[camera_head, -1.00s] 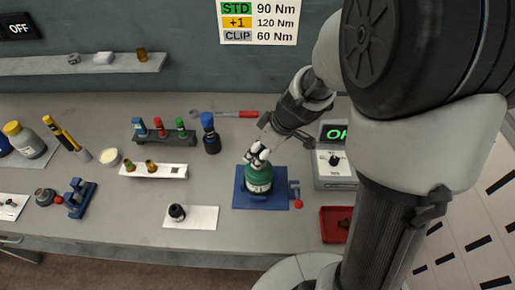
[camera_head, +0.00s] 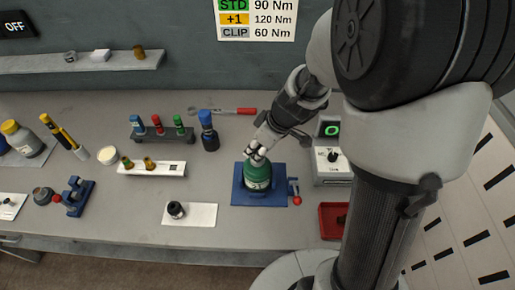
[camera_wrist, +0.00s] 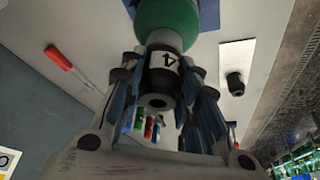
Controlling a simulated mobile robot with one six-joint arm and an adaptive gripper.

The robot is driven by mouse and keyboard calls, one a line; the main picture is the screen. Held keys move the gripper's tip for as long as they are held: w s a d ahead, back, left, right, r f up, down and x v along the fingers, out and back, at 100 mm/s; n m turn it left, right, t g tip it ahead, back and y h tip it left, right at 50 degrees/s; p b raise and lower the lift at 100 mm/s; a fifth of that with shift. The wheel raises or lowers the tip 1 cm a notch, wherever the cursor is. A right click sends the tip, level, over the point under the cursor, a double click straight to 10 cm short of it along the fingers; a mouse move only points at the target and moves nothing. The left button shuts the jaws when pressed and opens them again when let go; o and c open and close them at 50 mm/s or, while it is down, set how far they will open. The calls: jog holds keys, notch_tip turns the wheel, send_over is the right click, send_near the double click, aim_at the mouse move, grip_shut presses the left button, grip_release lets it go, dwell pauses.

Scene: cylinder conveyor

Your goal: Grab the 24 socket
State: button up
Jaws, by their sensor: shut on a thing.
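My gripper (camera_head: 256,156) is at the top of the green cylinder (camera_head: 258,176), which stands on a blue base plate (camera_head: 240,198). In the wrist view, my gripper (camera_wrist: 165,100) is shut around a dark socket (camera_wrist: 160,84). The socket has a white band on which a "4" shows; the rest of the marking is hidden. It sits in line with the neck of the green cylinder (camera_wrist: 168,22), and I cannot tell whether they are apart. A second dark socket (camera_head: 177,209) stands on a white mat (camera_head: 203,215); it also shows in the wrist view (camera_wrist: 236,84).
A meter box (camera_head: 331,165) and red tray (camera_head: 331,222) are to the right. A rack with coloured-top items (camera_head: 163,137), a blue-topped bottle (camera_head: 209,133) and a white holder (camera_head: 166,169) stand to the left. A red-handled tool (camera_head: 243,111) lies behind.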

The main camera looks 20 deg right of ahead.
jog(key=shift+c, duration=0.7)
